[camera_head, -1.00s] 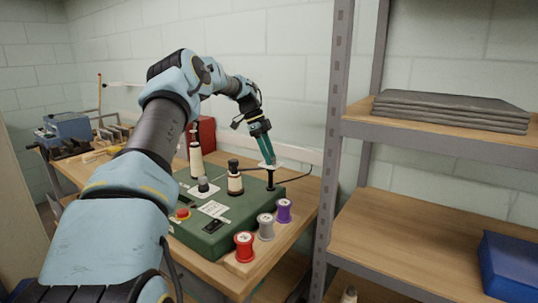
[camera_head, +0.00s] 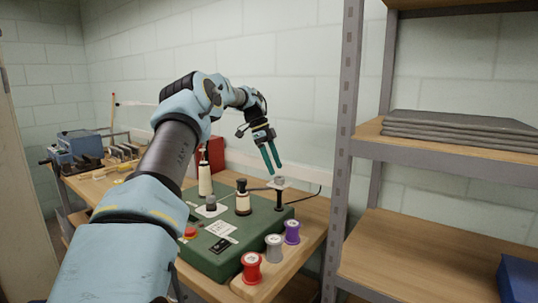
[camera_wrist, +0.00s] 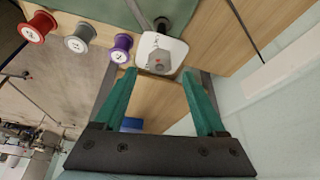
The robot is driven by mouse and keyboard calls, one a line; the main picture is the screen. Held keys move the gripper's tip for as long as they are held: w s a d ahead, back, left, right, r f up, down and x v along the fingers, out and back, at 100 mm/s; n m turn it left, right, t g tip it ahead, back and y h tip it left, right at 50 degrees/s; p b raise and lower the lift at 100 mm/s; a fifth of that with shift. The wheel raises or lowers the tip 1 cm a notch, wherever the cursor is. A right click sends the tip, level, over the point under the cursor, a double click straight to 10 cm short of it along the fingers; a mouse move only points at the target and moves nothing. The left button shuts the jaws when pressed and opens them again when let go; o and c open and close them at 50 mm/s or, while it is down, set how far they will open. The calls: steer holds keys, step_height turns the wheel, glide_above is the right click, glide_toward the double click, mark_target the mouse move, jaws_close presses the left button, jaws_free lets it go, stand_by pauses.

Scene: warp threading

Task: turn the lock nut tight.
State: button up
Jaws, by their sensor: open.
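A grey hex nut (camera_head: 280,181) sits on a small white plate (camera_head: 286,187) on top of a black post (camera_head: 279,201), at the far right corner of a green machine base. I take it as the lock nut. The wrist view shows the nut (camera_wrist: 157,60) on the white plate (camera_wrist: 170,47) just beyond my fingertips. My gripper (camera_head: 274,171) has teal fingers, spread apart and empty, a little above the nut. In the wrist view my gripper (camera_wrist: 157,72) has its fingers on either side of the nut, apart from it.
Red (camera_head: 251,267), grey (camera_head: 274,247) and purple (camera_head: 292,232) spools stand along the bench's front. A shelf upright (camera_head: 345,150) rises to the right.

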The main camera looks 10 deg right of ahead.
steer(key=v, duration=0.7)
steer(key=shift+d, duration=0.15)
steer(key=s+a+f+n+t+y, duration=0.1)
steer(key=s+a+f+n, duration=0.3)
steer(key=s+a+n, duration=0.3)
steer(key=s+a+f+n+t+y, duration=0.1)
steer(key=s+a+f+n, duration=0.3)
steer(key=s, duration=1.2)
steer(key=s+a+f+n+t+y, duration=0.1)
steer(key=s+a+f+n, duration=0.3)
steer(key=s+a+n, duration=0.7)
steer(key=shift+s+a+f+n+t+y, duration=0.3)
steer(key=shift+s+n+t+y, duration=0.15)
steer(key=shift+n, duration=0.25)
